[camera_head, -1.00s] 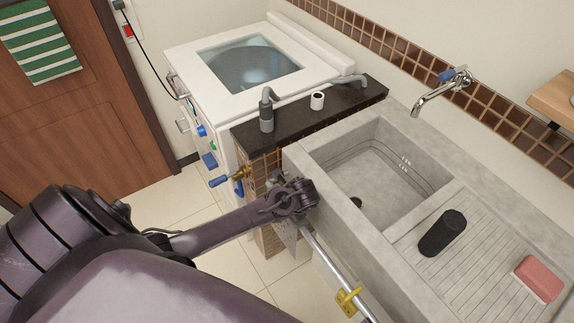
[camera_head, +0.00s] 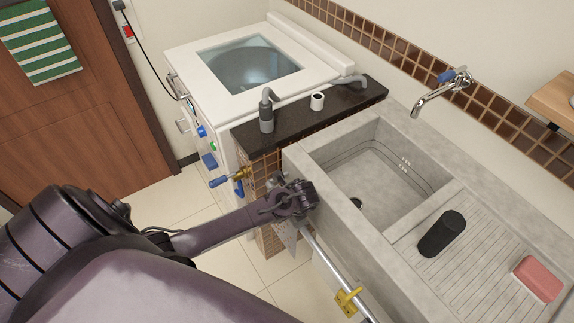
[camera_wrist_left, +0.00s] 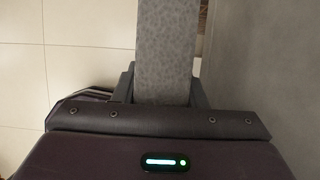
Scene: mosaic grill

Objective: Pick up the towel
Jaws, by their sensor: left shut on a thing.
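A grey, finely patterned cloth, which looks like the towel (camera_wrist_left: 166,50), runs between the fingers of my left gripper (camera_wrist_left: 165,88) in the left wrist view. The gripper is shut on it. In the head view my left gripper (camera_head: 300,197) is at the front left corner of the sink, by the end of a metal rail. A small part of the grey towel (camera_head: 287,236) hangs below it; the rest is hidden. I cannot tell whether the towel still touches the rail. My right gripper is not in view.
The concrete sink (camera_head: 330,240) stands close right of my left gripper. The metal rail (camera_head: 328,262) with a yellow clip (camera_head: 347,299) runs along its front. A green striped towel (camera_head: 40,42) hangs on the door. Floor at left is clear.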

